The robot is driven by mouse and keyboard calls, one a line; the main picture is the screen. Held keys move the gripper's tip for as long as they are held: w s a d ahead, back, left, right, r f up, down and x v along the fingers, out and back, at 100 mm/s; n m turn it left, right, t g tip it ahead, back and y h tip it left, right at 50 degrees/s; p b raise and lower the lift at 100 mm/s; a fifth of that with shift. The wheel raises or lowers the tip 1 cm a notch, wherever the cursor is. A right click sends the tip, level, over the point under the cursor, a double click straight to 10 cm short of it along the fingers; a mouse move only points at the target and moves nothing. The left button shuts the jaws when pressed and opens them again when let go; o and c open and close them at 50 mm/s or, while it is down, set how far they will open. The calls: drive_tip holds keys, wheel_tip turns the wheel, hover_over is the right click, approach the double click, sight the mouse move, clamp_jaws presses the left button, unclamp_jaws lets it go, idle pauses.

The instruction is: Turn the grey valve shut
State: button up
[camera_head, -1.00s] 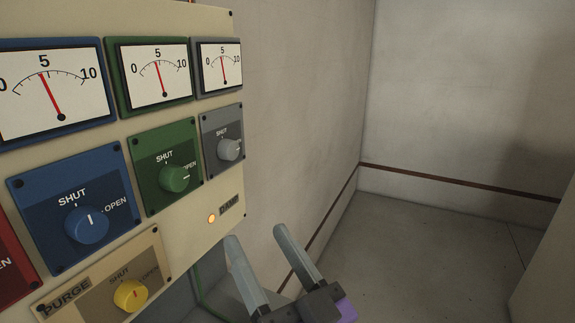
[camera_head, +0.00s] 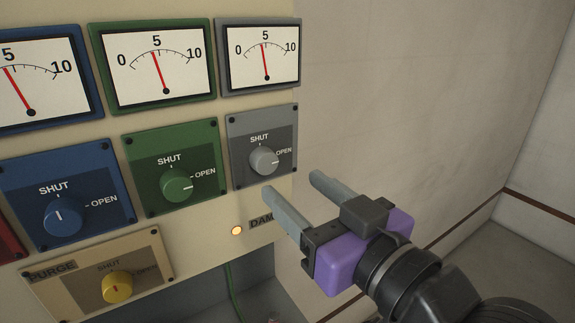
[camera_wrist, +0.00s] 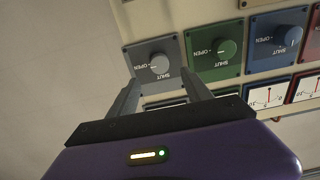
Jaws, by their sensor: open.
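The grey valve is a round grey knob (camera_head: 264,160) on a grey plate (camera_head: 240,178) at the right end of the panel's upper knob row. Its white mark points right, toward OPEN; SHUT is printed above it. My gripper (camera_head: 291,182) is open and empty, just right of and below the grey plate, its two grey fingers pointing up-left toward the panel. In the wrist view the grey knob (camera_wrist: 159,64) appears upside down, just beyond the fingertips and between their lines. The fingers appear apart from the knob.
A green knob (camera_head: 177,186), marked toward OPEN, and a blue knob (camera_head: 64,215), marked toward SHUT, sit to the left. A yellow PURGE knob (camera_head: 117,286) is below. A grey-framed gauge (camera_head: 259,56) is above the grey valve. An orange lamp (camera_head: 237,230) glows below it.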

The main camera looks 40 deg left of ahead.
sight(268, 166)
drive_tip(key=shift+p+x, duration=1.1)
drive_tip(key=shift+x, duration=2.8)
drive_tip(key=shift+f, duration=0.15)
drive_tip(key=shift+c, duration=0.5)
clamp_jaws()
